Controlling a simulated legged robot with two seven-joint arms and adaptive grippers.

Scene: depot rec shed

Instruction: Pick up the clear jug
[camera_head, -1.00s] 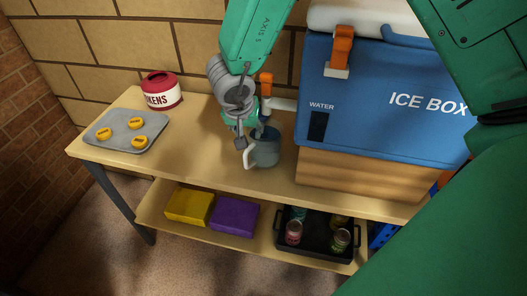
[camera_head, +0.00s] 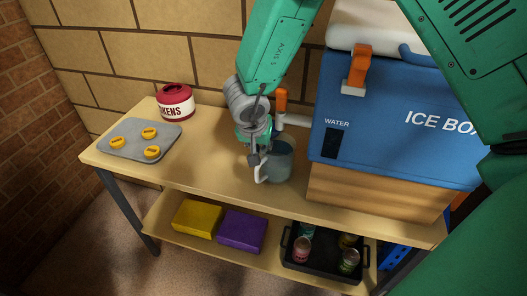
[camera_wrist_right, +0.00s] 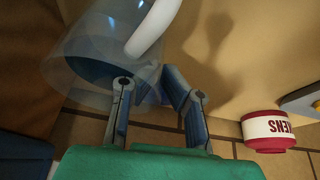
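The clear jug (camera_head: 281,163) stands on the tabletop under the water tap, in front of the wall. It is see-through and bluish, with a white handle (camera_head: 262,171) facing my side. My right gripper (camera_head: 257,152) is at the handle side of the jug, close above the handle. In the right wrist view the jug (camera_wrist_right: 90,50) fills the upper left, and the handle crosses near the fingertips of my right gripper (camera_wrist_right: 160,82). The fingers lean toward each other. Whether they touch or grip the handle is unclear. My left gripper is not in view.
The blue ice box (camera_head: 400,120), on a wooden stand, is close to the jug's right. The orange-handled tap (camera_head: 282,100) is just behind the jug. A red tokens tub (camera_head: 176,100) and a grey tray (camera_head: 125,145) with yellow discs sit left. Bare tabletop (camera_head: 200,160) lies between.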

